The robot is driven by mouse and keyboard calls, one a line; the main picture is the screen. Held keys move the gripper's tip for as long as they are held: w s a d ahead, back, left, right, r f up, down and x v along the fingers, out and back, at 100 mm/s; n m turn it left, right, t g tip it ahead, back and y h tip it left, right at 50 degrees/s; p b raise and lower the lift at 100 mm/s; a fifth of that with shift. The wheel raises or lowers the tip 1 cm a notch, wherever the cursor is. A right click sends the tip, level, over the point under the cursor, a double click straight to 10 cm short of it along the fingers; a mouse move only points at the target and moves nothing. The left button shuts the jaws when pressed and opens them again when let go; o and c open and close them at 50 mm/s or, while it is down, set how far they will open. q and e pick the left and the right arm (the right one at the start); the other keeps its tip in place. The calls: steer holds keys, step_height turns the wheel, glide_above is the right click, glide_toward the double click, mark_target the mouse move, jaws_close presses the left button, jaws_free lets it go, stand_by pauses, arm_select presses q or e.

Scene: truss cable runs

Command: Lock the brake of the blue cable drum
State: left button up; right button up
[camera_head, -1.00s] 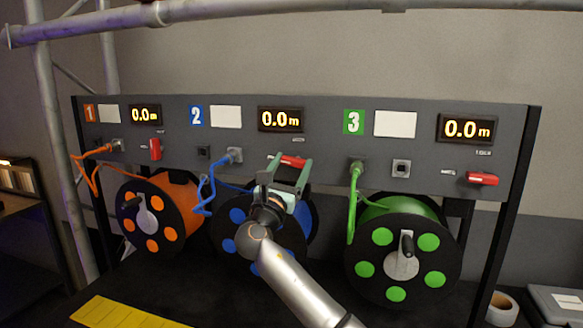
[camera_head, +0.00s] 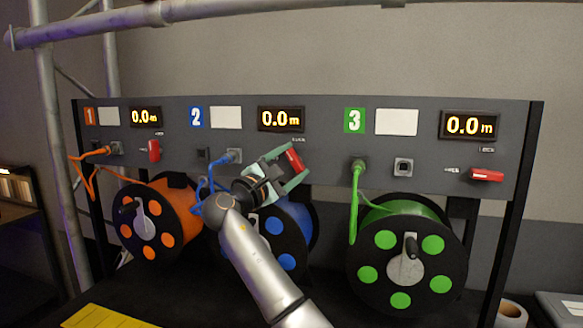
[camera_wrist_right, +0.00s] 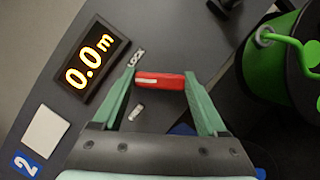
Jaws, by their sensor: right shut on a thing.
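The blue cable drum (camera_head: 296,225) sits under panel section 2, partly hidden behind my right arm. Its brake lever (camera_head: 294,160) is a red handle on the panel below the 0.0 m display. The lever stands steeply tilted, its top leaning left. My right gripper (camera_head: 288,164) is turned sideways and shut on the lever. In the right wrist view the red lever (camera_wrist_right: 160,80) spans between the two green fingers of the gripper (camera_wrist_right: 162,84). A small LOCK label (camera_wrist_right: 137,57) shows beside one fingertip. My left gripper is not in view.
The orange drum (camera_head: 180,205) stands left with its red lever (camera_head: 154,151) upright. The green drum (camera_head: 437,213) stands right with its red lever (camera_head: 487,175) level. Blue cable (camera_head: 212,180) hangs close to my right wrist. A yellow sheet (camera_head: 100,318) lies in front.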

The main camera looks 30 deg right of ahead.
steer(key=m+g, duration=0.1)
steer(key=m, duration=0.2)
steer(key=shift+y, duration=0.3)
steer(key=shift+m+g+y+p, duration=0.4)
steer(key=shift+m+y+p, duration=0.3)
steer(key=shift+m, duration=1.2)
steer(key=o, duration=1.3)
steer(key=shift+r, duration=0.1)
steer(key=shift+s, duration=0.1)
steer(key=b+v, duration=0.2)
steer(key=v, duration=1)
steer(key=shift+a, duration=0.25)
